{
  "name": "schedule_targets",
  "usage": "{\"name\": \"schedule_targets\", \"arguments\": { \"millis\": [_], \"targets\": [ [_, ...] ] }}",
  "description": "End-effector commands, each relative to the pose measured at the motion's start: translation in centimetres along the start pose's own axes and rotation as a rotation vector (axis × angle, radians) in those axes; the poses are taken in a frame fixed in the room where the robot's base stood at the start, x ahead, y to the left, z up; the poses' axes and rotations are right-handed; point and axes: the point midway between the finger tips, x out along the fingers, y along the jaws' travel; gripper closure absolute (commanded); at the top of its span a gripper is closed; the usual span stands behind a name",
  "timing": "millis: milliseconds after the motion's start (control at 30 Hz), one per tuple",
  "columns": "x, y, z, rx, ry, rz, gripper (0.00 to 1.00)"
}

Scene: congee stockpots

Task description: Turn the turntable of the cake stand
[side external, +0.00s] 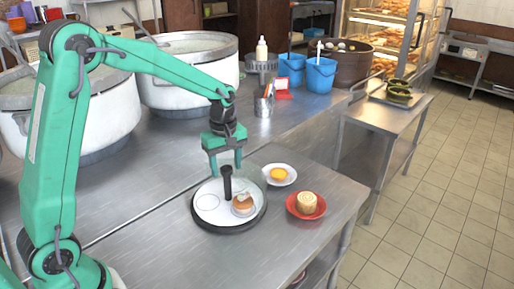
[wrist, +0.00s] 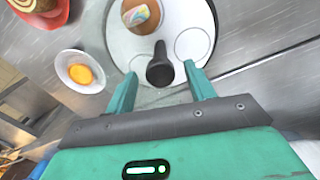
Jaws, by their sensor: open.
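The turntable (side external: 214,216) is a round white disc with a dark rim on the metal table, with circle outlines drawn on its top; it also shows in the wrist view (wrist: 192,45). A black upright knob (side external: 227,184) stands on the disc, also in the wrist view (wrist: 160,68). A small brown cake with a pale, coloured top (side external: 243,206) sits on the disc beside the knob. My gripper (side external: 226,168) is open, fingers down, over the disc. In the wrist view the fingertips lie on either side of the knob; I cannot tell whether they touch it.
A white plate (side external: 291,180) with a yellow-orange item and a red plate (side external: 320,213) with a rolled cake stand right of the turntable. Large pots (side external: 190,75), blue buckets (side external: 320,77) and a utensil holder (side external: 264,106) stand farther back. Bare metal table lies left and in front.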

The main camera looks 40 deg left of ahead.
Motion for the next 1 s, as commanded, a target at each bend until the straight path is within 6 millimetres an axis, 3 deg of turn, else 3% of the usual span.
{"name": "schedule_targets", "arguments": {
  "millis": [267, 700, 1000],
  "targets": [
    [-1.5, 0.0, 0.0, 0.000, 0.000, 0.001, 0.46],
    [-6.8, 0.1, 0.0, 0.000, 0.001, 0.003, 0.46],
    [-7.9, 0.0, 0.0, 0.000, 0.000, 0.001, 0.46]
  ]
}}
